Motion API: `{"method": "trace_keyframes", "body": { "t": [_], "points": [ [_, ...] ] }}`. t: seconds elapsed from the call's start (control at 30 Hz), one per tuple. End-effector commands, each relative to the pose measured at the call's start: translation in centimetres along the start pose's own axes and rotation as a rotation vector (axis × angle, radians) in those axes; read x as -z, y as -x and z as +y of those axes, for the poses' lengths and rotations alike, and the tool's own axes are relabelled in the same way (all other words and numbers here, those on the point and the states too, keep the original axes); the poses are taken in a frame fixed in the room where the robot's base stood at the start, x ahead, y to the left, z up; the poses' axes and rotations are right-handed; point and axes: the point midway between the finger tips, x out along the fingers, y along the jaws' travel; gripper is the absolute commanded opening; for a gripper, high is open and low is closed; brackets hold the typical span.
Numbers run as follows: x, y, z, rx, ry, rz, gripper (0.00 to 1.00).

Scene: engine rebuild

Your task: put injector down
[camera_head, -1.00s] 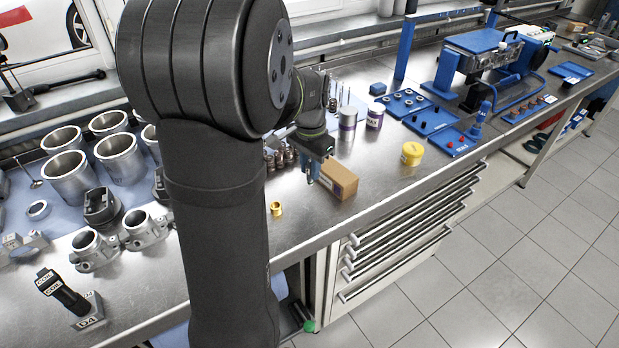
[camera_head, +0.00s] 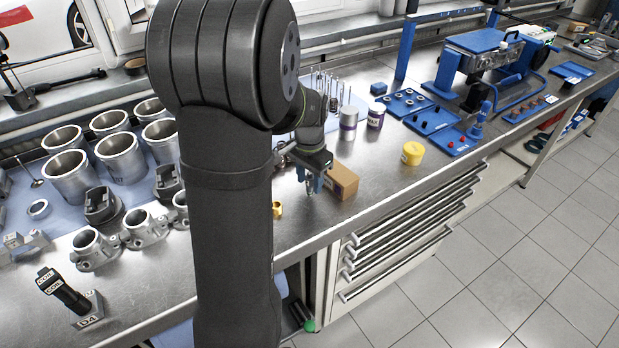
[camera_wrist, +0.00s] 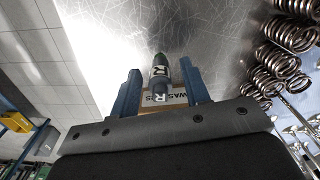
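My gripper (camera_head: 310,184) points down over the bench (camera_head: 345,215), just left of a small cardboard box (camera_head: 342,182). In the wrist view its two blue fingers (camera_wrist: 161,75) stand apart. The injector (camera_wrist: 160,70), a slim dark and grey cylinder with a light label band marked R, lies between them. Thin gaps show on both sides of it, so the fingers look open around it. In the head view its lower end is small beneath the fingers; I cannot tell for certain whether it touches the bench.
The box, its label (camera_wrist: 178,98) partly hidden, is close to the fingers. A brass bushing (camera_head: 277,209) stands to the left, valve springs (camera_wrist: 283,62) behind. Bare bench lies in front.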

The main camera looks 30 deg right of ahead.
Motion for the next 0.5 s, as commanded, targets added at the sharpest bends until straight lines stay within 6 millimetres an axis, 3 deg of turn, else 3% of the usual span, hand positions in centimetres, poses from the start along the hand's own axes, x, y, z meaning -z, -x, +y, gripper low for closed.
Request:
{"method": "trace_keyframes", "body": {
  "t": [0.27,0.5],
  "points": [
    [0.0,0.6,0.0,0.001,0.000,0.001,0.42],
    [0.1,4.8,-0.1,0.003,0.000,0.005,0.42]
  ]
}}
